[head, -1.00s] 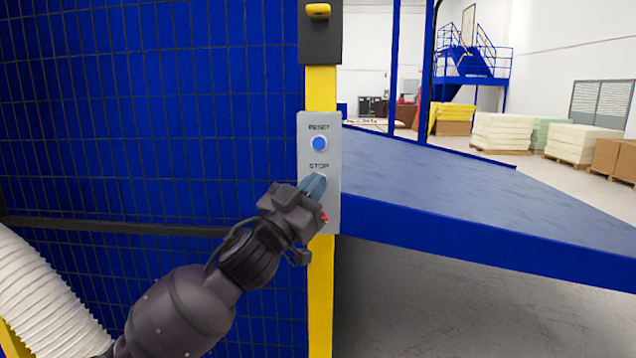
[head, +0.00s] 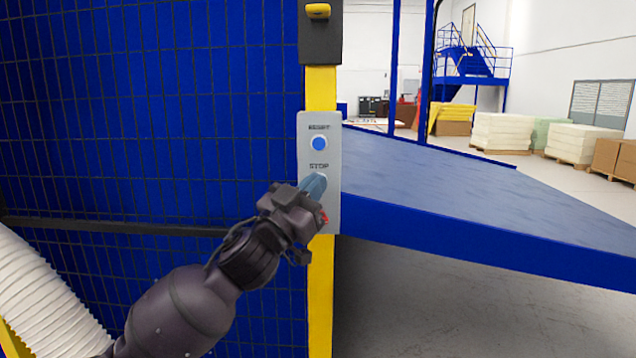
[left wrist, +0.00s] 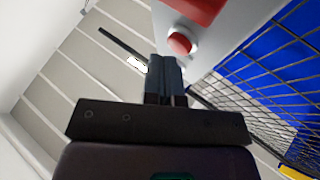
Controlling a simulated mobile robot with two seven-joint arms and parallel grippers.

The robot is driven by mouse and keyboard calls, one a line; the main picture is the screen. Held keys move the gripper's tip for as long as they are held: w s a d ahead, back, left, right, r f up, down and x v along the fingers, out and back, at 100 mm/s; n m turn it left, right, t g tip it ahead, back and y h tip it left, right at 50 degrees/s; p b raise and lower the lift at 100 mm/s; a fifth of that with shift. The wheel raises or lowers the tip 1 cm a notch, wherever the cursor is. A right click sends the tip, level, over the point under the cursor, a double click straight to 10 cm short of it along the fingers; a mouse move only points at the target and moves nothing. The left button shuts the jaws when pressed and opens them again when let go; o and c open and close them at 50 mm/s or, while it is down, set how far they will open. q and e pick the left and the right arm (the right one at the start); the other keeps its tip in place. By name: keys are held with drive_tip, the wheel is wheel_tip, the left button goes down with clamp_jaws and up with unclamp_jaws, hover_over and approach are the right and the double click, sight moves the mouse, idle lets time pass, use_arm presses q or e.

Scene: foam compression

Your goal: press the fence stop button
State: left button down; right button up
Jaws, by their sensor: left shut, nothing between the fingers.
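The grey control panel (head: 306,160) is on a yellow post in the head view. It has a blue button (head: 319,143) labelled RESET and the label STOP (head: 319,166) below it. My left gripper (head: 318,180) is shut and empty, with its fingertips just below the STOP label, covering that part of the panel. A bit of red (head: 324,217) shows at the gripper's lower right. In the left wrist view, a small red button (left wrist: 181,41) is close to the tips of my left gripper (left wrist: 164,60). I cannot tell whether they touch. A larger red part (left wrist: 195,9) is at the top edge.
A blue mesh fence (head: 150,120) fills the left side. The yellow post (head: 320,290) runs down below the panel. A sloping blue conveyor-like surface (head: 450,195) extends right from the panel. A white ribbed hose (head: 40,295) is at the lower left.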

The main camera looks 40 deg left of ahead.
drive_tip(key=shift+w+r, duration=0.1)
drive_tip(key=shift+w, duration=0.05)
use_arm(q)
drive_tip(key=shift+w+a, duration=0.2)
drive_tip(key=shift+w, duration=0.2)
use_arm(e)
drive_tip(key=shift+w+r, duration=0.3)
drive_tip(key=shift+s+f, duration=0.15)
drive_tip(key=shift+s, duration=0.15)
